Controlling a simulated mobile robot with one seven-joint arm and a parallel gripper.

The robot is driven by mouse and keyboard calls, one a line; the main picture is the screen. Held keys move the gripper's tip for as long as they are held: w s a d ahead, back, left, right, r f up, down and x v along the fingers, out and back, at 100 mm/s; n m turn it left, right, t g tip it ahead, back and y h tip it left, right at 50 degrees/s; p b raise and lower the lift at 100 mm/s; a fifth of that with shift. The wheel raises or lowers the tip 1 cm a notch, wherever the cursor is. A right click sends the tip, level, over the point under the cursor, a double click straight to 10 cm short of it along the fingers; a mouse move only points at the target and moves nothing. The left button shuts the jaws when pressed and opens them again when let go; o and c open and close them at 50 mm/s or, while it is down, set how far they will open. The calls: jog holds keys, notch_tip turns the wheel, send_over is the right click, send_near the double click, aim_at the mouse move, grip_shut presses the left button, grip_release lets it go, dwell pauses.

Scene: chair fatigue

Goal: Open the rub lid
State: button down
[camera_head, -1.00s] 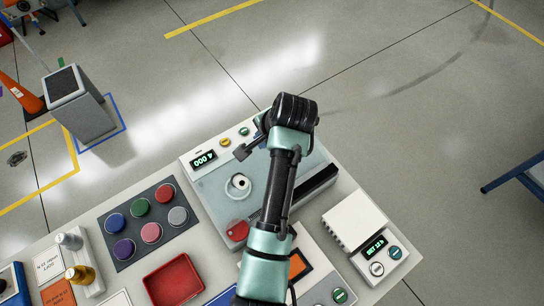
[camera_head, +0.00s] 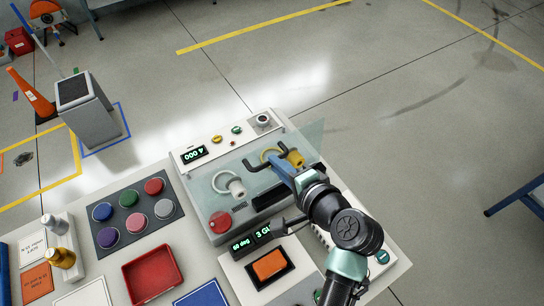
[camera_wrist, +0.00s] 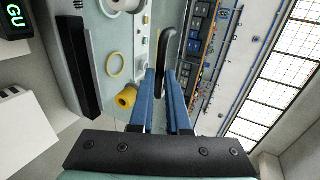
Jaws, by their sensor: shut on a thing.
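The rub machine (camera_head: 180,160) is a white box with a clear, pale teal lid (camera_head: 316,140). The lid's clear panel shows past the box's right edge and looks tilted up; its exact angle is hard to tell. My gripper (camera_head: 279,165), with blue fingers, is shut on the lid's black handle (camera_head: 256,163). In the wrist view the dark handle (camera_wrist: 166,48) stands between my fingers (camera_wrist: 165,105). Inside the machine are a white ring and cylinder (camera_head: 235,186) and a yellow ring and cylinder (camera_head: 295,157). My arm hides part of the front right.
A red knob (camera_head: 220,222) and a black strip (camera_head: 272,198) are at the machine's front. Colored discs (camera_head: 134,215), a red tray (camera_head: 150,276) and an orange pad (camera_head: 269,264) lie nearby.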

jog(key=shift+s+d+f, duration=0.55)
jog(key=shift+s+f, duration=0.1)
jog(key=shift+s, duration=0.25)
jog(key=c, duration=0.9)
grip_release()
jog(key=shift+w+a+f, duration=0.1)
jog(key=shift+w, duration=0.15)
jog(key=shift+r, duration=0.2)
jog(key=b+v, duration=0.2)
jog(key=v, duration=1.1)
jog(key=shift+r, duration=0.15)
jog(key=shift+w, duration=0.1)
